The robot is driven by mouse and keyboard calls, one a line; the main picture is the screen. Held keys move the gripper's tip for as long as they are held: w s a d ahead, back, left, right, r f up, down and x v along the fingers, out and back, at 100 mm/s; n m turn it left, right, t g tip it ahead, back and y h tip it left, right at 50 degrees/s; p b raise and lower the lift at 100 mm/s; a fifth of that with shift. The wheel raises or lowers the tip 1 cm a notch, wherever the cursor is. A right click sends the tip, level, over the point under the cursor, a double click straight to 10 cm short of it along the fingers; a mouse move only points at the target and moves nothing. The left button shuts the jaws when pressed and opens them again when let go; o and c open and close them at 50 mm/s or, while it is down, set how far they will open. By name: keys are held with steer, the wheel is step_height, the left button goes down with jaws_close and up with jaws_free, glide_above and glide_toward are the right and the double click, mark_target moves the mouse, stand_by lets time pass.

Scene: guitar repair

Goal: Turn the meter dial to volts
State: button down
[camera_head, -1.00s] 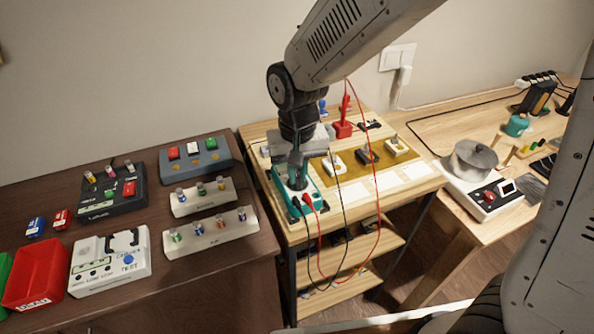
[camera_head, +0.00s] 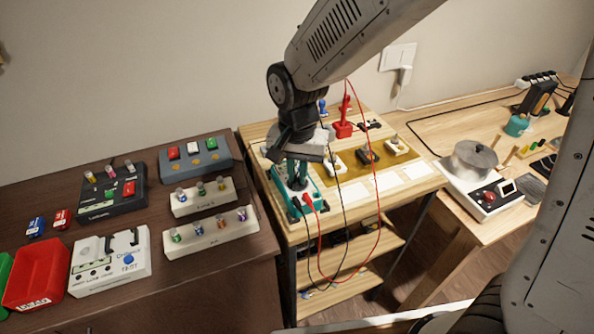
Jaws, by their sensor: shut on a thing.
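The meter (camera_head: 311,198) is a teal-edged box with a pale face, lying on the light wooden stand. A red lead and a black lead are plugged in at its near end. My gripper (camera_head: 298,180) points down over the meter's face, its fingers shut at the dial. The dial is hidden behind the fingers, and I cannot read its setting.
A red probe stand (camera_head: 343,129) and several small pale and dark blocks on a yellow mat (camera_head: 352,176) lie behind and right of the meter. The dark table (camera_head: 215,264) at left holds boxes, part racks and a red tray (camera_head: 36,273). The leads hang in loops over the stand's front edge.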

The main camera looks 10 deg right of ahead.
mark_target(298, 179)
steer(key=c, duration=1.5)
jaws_free()
step_height(298, 179, up, 8)
steer(key=shift+f, duration=0.1)
steer(key=shift+n, duration=0.3)
steer(key=s+d+r+n, duration=0.1)
steer(key=s+d+r, duration=0.1)
steer(key=s+d, duration=0.4)
steer(key=s+d+r+n+t, duration=0.1)
steer(key=s+d+r, duration=0.2)
steer(key=s+d, duration=0.4)
steer(key=s+d+r+n, duration=0.1)
steer(key=s+d+r, duration=0.1)
steer(key=s+d, duration=0.4)
steer(key=shift+s+d+r, duration=0.15)
steer(key=shift+d, duration=0.3)
steer(key=shift+s+d+r, duration=0.15)
steer(key=shift+d, duration=0.3)
